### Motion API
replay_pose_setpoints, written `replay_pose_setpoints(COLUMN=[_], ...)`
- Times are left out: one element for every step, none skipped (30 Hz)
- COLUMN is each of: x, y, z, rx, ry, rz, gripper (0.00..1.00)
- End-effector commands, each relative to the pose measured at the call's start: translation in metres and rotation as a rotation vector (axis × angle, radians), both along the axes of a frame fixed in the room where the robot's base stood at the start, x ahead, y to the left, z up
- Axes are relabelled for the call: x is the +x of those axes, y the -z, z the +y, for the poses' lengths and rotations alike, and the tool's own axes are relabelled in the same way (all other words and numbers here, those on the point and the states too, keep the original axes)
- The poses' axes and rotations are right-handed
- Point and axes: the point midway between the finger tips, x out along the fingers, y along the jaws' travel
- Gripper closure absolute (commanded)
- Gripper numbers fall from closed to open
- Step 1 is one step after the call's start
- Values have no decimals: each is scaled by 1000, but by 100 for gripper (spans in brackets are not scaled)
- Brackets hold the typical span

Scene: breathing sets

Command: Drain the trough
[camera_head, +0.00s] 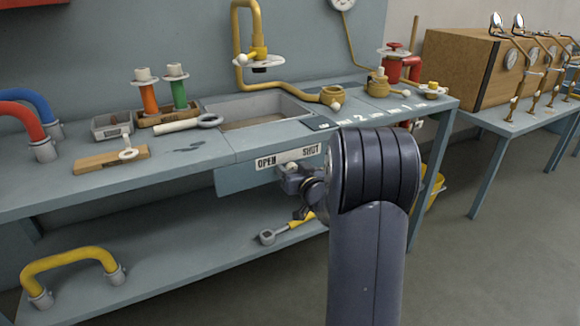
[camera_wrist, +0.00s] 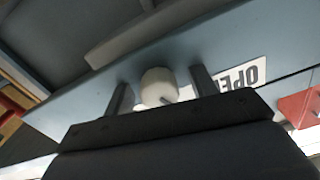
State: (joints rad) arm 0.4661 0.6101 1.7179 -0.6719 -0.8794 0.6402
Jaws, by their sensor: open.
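The trough (camera_head: 238,125) is a grey rectangular basin let into the bench top, with a brownish floor. A plate marked OPEN and SHUT (camera_head: 266,162) is on the bench front below it; its OPEN end shows upside down in the wrist view (camera_wrist: 249,76). A pale round knob (camera_wrist: 157,86) on that front lies between the two fingers of my gripper (camera_wrist: 161,78). The fingers are open, with a gap visible on each side of the knob. In the head view my gripper (camera_head: 293,172) is at the plate, and my wrist hides part of the front.
A yellow bent pipe (camera_head: 242,50) rises behind the trough. A white-handled ring tool (camera_head: 185,124) lies at its left edge. Orange and green spools (camera_head: 148,97) stand further left. A yellow hose (camera_head: 62,258) lies on the lower shelf.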

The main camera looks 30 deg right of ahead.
Motion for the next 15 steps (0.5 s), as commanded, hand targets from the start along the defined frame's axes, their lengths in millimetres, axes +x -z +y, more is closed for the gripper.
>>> replay_pose_setpoints(x=[0, 0, 0, 0, 0, -1, -2, -4, -8, -12, -16, -22, -27, -33, -41], y=[0, 0, 0, 0, 0, 0, 0, -1, -1, -1, -1, -1, -2, -1, -2], z=[0, 0, 0, 0, 0, 0, 0, -1, -1, -1, -1, -1, -2, -2, -3], rx=[0, 0, 0, 0, 0, 0, 0, -1, 0, 0, 0, 0, 0, -1, -1], ry=[0, 0, 0, 0, 0, 0, 0, 1, 2, 2, 2, 2, 2, 3, 3], rz=[0, 0, 0, 0, 0, 0, 0, 0, 0, 1, 2, 1, 1, 2, 1], gripper=[46, 46, 46, 46, 46, 46, 46, 46, 46, 46, 46, 46, 46, 46, 46])
